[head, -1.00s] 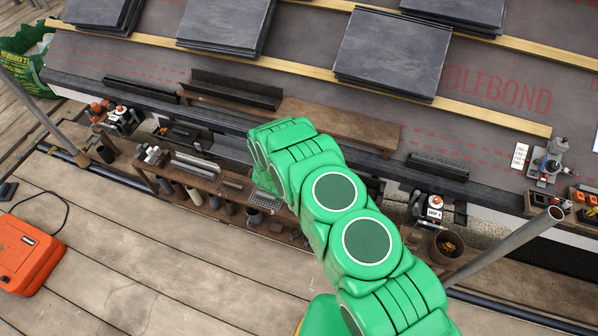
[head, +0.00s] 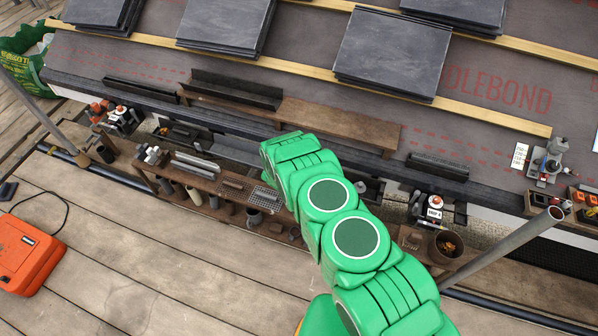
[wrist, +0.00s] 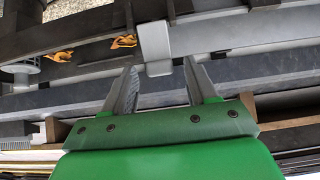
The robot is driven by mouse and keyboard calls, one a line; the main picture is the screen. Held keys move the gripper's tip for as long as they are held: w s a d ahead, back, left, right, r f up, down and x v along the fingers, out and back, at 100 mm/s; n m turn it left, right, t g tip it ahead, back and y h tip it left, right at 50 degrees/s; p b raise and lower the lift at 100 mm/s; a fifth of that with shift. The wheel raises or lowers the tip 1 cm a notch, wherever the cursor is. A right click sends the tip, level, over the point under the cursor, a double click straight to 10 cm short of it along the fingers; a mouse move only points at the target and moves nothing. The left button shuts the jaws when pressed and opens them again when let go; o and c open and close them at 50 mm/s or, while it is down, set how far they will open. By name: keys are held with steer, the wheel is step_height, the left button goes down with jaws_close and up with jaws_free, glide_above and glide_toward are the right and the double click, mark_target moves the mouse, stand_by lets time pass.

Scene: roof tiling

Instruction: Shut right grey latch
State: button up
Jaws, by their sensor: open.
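In the wrist view my gripper (wrist: 163,84) is open, with its two metal fingers apart and nothing held between them. A light grey block-like piece (wrist: 155,42), perhaps the grey latch, lies just beyond the fingertips, roughly in line with the gap. In the head view my green arm covers the spot where the gripper works, so the fingers and the latch cannot be made out there.
Two orange pieces (wrist: 123,41) lie left of the grey piece. In the head view a narrow workbench (head: 215,182) with tools runs along the roof's lower edge. A bucket (head: 446,246) and a slanted pole (head: 505,247) stand to the right. The plank deck (head: 150,270) is mostly clear.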

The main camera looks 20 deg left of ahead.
steer(key=shift+c, duration=0.3)
steer(key=c, duration=1)
steer(key=shift+w+g, duration=0.25)
steer(key=shift+g, duration=0.15)
steer(key=shift+f+g, duration=0.1)
steer(key=shift+g, duration=0.2)
steer(key=o, duration=1.1)
steer(key=shift+c, duration=0.2)
